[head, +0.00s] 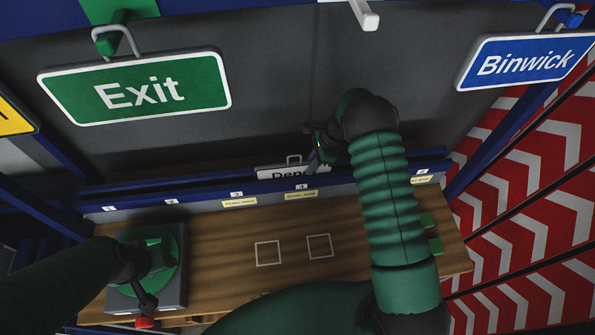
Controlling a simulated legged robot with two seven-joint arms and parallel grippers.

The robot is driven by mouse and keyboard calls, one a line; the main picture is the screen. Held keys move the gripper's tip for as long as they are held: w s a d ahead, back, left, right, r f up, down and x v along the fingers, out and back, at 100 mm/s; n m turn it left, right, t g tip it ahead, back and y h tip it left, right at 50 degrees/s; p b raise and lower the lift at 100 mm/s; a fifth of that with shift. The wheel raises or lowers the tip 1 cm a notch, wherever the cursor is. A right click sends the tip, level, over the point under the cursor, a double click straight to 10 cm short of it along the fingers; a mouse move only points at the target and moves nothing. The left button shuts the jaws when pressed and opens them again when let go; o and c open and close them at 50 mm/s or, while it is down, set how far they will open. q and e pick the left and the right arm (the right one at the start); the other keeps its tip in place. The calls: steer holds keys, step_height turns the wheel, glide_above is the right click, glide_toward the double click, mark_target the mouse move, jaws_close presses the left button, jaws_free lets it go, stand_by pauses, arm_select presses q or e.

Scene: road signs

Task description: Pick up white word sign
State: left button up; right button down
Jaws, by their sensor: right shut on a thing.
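The white word sign (272,173) has dark letters starting "Dep" and a small handle on top. It sits low behind the blue rail, in the middle of the head view, and the rail hides its lower part. My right gripper (317,158) is at the sign's right end, shut on it, and covers the rest of the word. My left gripper (146,300) is at the lower left, over the front of a grey box, away from the sign. Its fingers are too dark and small to tell whether they are open.
A green Exit sign (138,90) hangs at upper left, and a blue Binwick sign (526,62) at upper right. An empty white hook (364,15) is between them. The grey box (178,286) with a green disc stands on the wooden table (225,262). The table's middle is clear, with two outlined squares.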

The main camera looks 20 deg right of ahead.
steer(key=shift+a, duration=0.1)
steer(key=shift+w+d+f, duration=0.1)
steer(key=shift+d, duration=1)
steer(key=shift+a, duration=0.3)
steer(key=shift+w+a, duration=0.1)
steer(key=shift+a, duration=0.35)
steer(key=shift+d, duration=0.45)
steer(key=shift+d+r+b, duration=0.1)
steer(key=shift+r+b, duration=0.2)
steer(key=shift+r, duration=0.2)
steer(key=r+b, duration=0.1)
steer(key=r, duration=0.2)
steer(key=r+b, duration=0.1)
steer(key=r, duration=0.2)
steer(key=a+r, duration=0.1)
steer(key=r, duration=0.1)
steer(key=shift+r+b, duration=0.4)
steer(key=shift+r, duration=0.3)
arm_select(q)
steer(key=shift+w+d+f, duration=0.1)
steer(key=shift+d+f, duration=0.25)
steer(key=shift+f, duration=0.45)
steer(key=shift+d+f, duration=0.35)
steer(key=shift+f, duration=0.4)
arm_select(e)
steer(key=shift+d+f, duration=0.15)
steer(key=shift+d, duration=0.25)
